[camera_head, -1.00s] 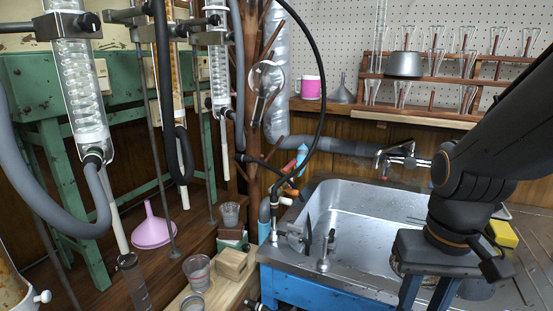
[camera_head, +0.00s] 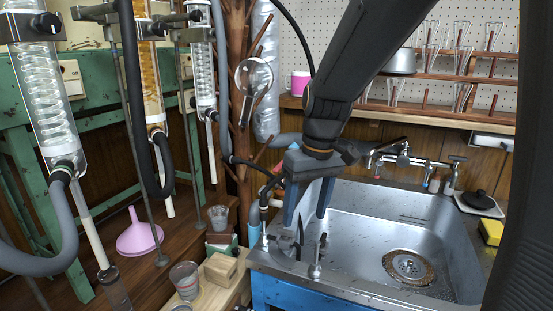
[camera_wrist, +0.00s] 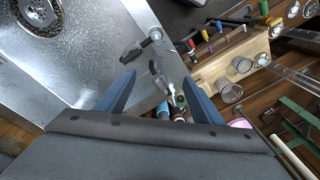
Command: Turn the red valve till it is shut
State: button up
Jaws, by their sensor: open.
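A small red part (camera_head: 276,175) shows just left of my gripper by the pipes at the sink's left corner in the head view. I cannot tell whether it is the red valve, as my gripper covers much of that area. My gripper (camera_head: 306,219) points down with its two blue fingers apart and nothing between them. It is over the left edge of the sink, above two grey bench taps, one (camera_head: 316,259) nearer the front. In the wrist view, my open fingers (camera_wrist: 160,76) frame a grey tap, and the other tap (camera_wrist: 141,45) lies beyond the fingertips.
The steel sink (camera_head: 365,225) is to the right, with a wall faucet (camera_head: 402,158) behind it. Hoses and glass condensers (camera_head: 48,100) hang at the left. A pink funnel (camera_head: 140,235), a beaker (camera_head: 186,277) and a wooden block (camera_head: 221,267) stand near the sink's left side.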

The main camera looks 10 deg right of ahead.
jog(key=w+d+r+n+t+y+p, duration=0.1)
jog(key=w+r+n, duration=0.1)
jog(key=w, duration=0.8)
jog(key=w+r+n+p, duration=0.1)
jog(key=w+r+n, duration=0.1)
jog(key=w, duration=0.7)
jog(key=n+t+y+p, duration=0.1)
jog(key=n+y+p, duration=0.1)
jog(key=n, duration=0.2)
send_near(279, 166)
jog(key=shift+x, duration=3.75)
jog(key=c, duration=1.2)
jog(key=shift+a+n+h, duration=0.1)
jog(key=shift+n+h, duration=0.2)
